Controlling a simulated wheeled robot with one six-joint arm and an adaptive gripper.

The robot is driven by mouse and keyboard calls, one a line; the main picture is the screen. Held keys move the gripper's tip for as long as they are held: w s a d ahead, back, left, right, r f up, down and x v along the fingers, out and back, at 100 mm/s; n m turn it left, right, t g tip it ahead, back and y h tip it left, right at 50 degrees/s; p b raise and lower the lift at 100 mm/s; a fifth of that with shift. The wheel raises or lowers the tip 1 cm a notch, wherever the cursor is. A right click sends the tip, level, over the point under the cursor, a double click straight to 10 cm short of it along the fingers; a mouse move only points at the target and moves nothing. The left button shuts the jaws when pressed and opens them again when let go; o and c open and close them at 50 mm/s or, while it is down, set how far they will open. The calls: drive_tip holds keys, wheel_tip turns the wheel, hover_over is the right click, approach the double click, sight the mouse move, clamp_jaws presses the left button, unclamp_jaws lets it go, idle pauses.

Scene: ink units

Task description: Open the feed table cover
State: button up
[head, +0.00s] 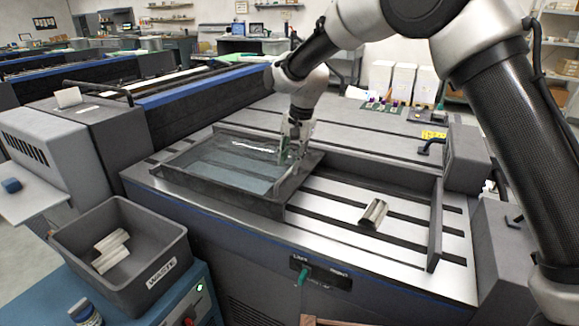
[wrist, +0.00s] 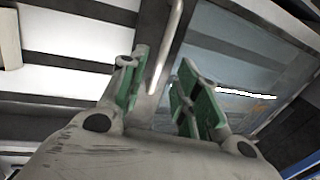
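The feed table cover (head: 222,166) is a clear, dark-framed panel over the left part of the feed table (head: 405,235). The table's right part is uncovered. The cover's pale handle bar (wrist: 168,50) shows in the wrist view, running between the fingers of my gripper (wrist: 160,92). The fingers have green pads and stand apart, with a gap visible beside the bar. In the head view my gripper (head: 292,152) is low at the cover's right edge, where the arm partly hides the handle. I cannot tell whether a pad touches the bar.
A metal piece (head: 373,214) lies on the slatted right part of the table. A green lever (head: 303,275) sits on the front panel, with labels too small to read surely. A grey waste bin (head: 150,240) holding pale pieces stands front left. A raised dark wall (head: 436,225) bounds the right side.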

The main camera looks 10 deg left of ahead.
wheel_tip(320, 180, up, 8)
drive_tip(key=d, duration=0.1)
drive_tip(key=shift+s+d+r, duration=0.25)
drive_tip(key=shift+d, duration=0.05)
drive_tip(key=s+d+f+n, duration=0.4)
drive_tip(key=s+d+r+t, duration=0.1)
drive_tip(key=s+d+r, duration=0.2)
drive_tip(key=s+d, duration=0.6)
drive_tip(key=s+d+r+t+h, duration=0.1)
drive_tip(key=s+d+r, duration=0.3)
drive_tip(key=s+d, duration=0.5)
drive_tip(key=s+d+r+t+h, duration=0.1)
drive_tip(key=s+d+r, duration=0.3)
drive_tip(key=d, duration=2)
drive_tip(key=s, duration=0.5)
drive_tip(key=shift+s+r+t, duration=0.15)
drive_tip(key=shift+s+t, duration=0.1)
drive_tip(key=shift+t, duration=0.15)
